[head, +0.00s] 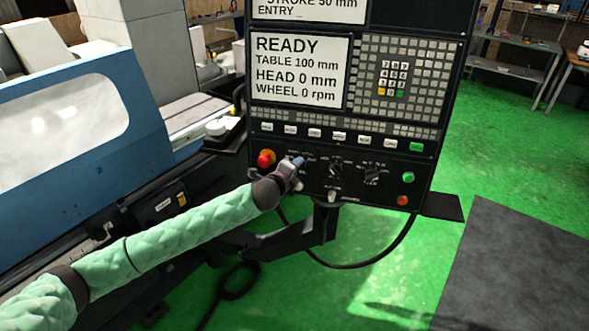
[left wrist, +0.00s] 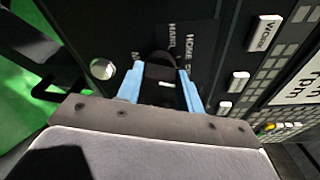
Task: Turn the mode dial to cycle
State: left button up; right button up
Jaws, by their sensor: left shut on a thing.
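The control panel (head: 290,135) stands in front of me with its screen reading READY. My left gripper (head: 298,162) reaches its lower left part, right of the red emergency button. In the left wrist view, the blue fingers of my left gripper (left wrist: 162,88) are closed on the sides of a dark round dial (left wrist: 160,62), which I take as the mode dial. Labels reading HOME and HAND show beside it. A label for cycle is not readable, and the dial's pointer direction is unclear. In the head view the gripper hides this dial. My right gripper is not in view.
Two more black dials (head: 336,168) (head: 372,174) sit to the right. The red button (head: 265,159), green button (head: 408,177) and orange-red button (head: 402,200) are on the same panel. A row of white keys (head: 339,138) runs above. A blue machine cover (head: 90,120) stands left.

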pick_arm(q)
jog(key=shift+f, duration=0.15)
jog(key=o, duration=1)
jog(key=shift+s, duration=0.1)
